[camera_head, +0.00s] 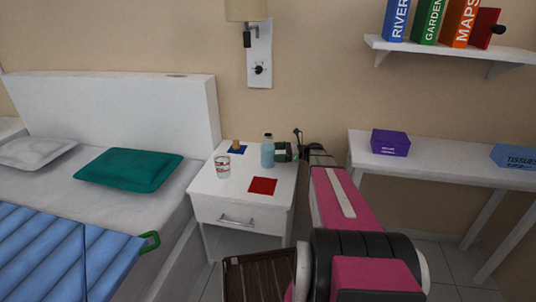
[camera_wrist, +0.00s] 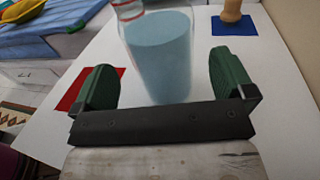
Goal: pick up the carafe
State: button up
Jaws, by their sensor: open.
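The carafe (camera_head: 267,153) is a clear bottle with light blue contents, upright on the white nightstand (camera_head: 215,190). In the wrist view the carafe (camera_wrist: 160,55) fills the space ahead of the palm, between the two dark green fingers; its top is out of frame. My gripper (camera_head: 283,151) is at the carafe's right side in the head view, low over the nightstand. In the wrist view my gripper (camera_wrist: 161,72) is open, with a visible gap between each finger and the carafe. I cannot tell exactly how far the fingertips reach along its sides.
A clear glass with red markings (camera_head: 223,166) stands left of the carafe. A small wooden object (camera_head: 237,146) stands on a blue square (camera_wrist: 235,27) behind. A red square (camera_head: 262,186) lies in front. The bed (camera_head: 170,200) is left; a desk with a purple box (camera_head: 390,142) is right.

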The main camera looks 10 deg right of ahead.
aim_at(268, 144)
jog(key=shift+w+a, duration=0.25)
jog(key=shift+a, duration=0.95)
jog(key=shift+w+a, duration=0.2)
jog(key=shift+a, duration=0.95)
jog(key=c, duration=1.3)
jog(key=shift+r, duration=0.1)
notch_tip(268, 144, up, 4)
jog(key=shift+f, duration=0.1)
jog(key=s+a+r, duration=0.1)
jog(key=a+r, duration=0.1)
jog(key=a, duration=0.1)
jog(key=s+a+r, duration=0.2)
jog(key=a, duration=0.2)
jog(key=s+a+r, duration=0.2)
jog(key=a+r, duration=0.1)
jog(key=shift+a+r, duration=0.1)
jog(key=shift+a, duration=0.15)
